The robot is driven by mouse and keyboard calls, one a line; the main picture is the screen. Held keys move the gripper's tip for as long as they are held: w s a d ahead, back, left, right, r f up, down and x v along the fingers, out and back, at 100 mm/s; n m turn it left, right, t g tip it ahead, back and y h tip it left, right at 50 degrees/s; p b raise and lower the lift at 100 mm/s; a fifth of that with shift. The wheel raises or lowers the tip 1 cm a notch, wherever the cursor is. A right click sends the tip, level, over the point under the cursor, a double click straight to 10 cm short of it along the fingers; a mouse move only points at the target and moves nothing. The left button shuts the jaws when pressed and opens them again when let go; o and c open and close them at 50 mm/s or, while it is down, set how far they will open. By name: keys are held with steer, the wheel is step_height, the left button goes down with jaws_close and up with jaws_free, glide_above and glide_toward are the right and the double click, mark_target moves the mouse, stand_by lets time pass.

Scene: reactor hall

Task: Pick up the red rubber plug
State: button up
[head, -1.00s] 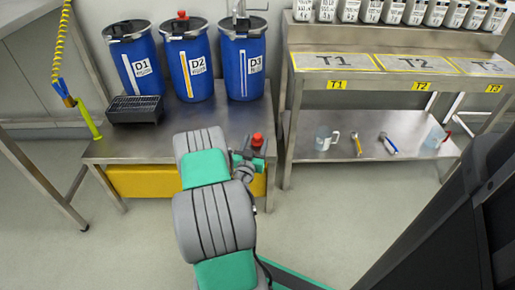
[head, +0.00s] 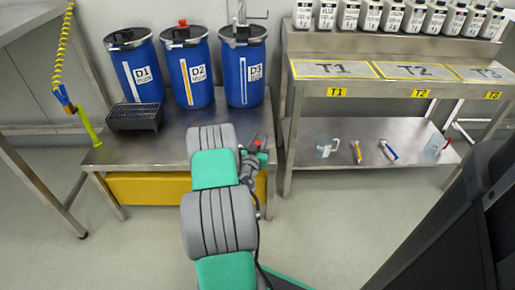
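A small red piece (head: 257,143), possibly the plug, shows at the front right part of the low steel table (head: 140,150). It is right beside my gripper (head: 252,158) and partly hidden by it. I cannot tell whether it touches the gripper or is held. The gripper is small, dark and mostly hidden by my arm; its fingers are not clear. Another red piece (head: 182,23) sits on top of the blue drum D2 (head: 190,75).
Blue drums D1 (head: 135,70) and D3 (head: 243,75) flank D2. A black grated tray (head: 135,116) stands at the table's left. A steel shelf bench (head: 385,85) stands to the right, with a jug (head: 325,147) and tools below. A yellow coiled hose (head: 62,45) hangs left.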

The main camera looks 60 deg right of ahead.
jaws_close()
steer(key=shift+r, duration=0.3)
step_height(320, 180, up, 2)
steer(key=shift+r+p, duration=0.25)
steer(key=shift+p, duration=0.75)
steer(key=a+r, duration=0.1)
steer(key=r, duration=0.1)
steer(key=a+r+p, duration=0.1)
steer(key=a+r, duration=0.1)
steer(key=a+r+p, duration=0.1)
steer(key=r, duration=0.1)
steer(key=shift+s+a+r, duration=0.1)
steer(key=shift+a+r, duration=0.05)
steer(key=shift+a, duration=0.2)
steer(key=s+a+r, duration=0.1)
steer(key=a+r, duration=0.2)
steer(key=a, duration=0.6)
steer(key=shift+a+r+p, duration=0.15)
steer(key=shift+r+p, duration=0.15)
steer(key=shift+p, duration=0.15)
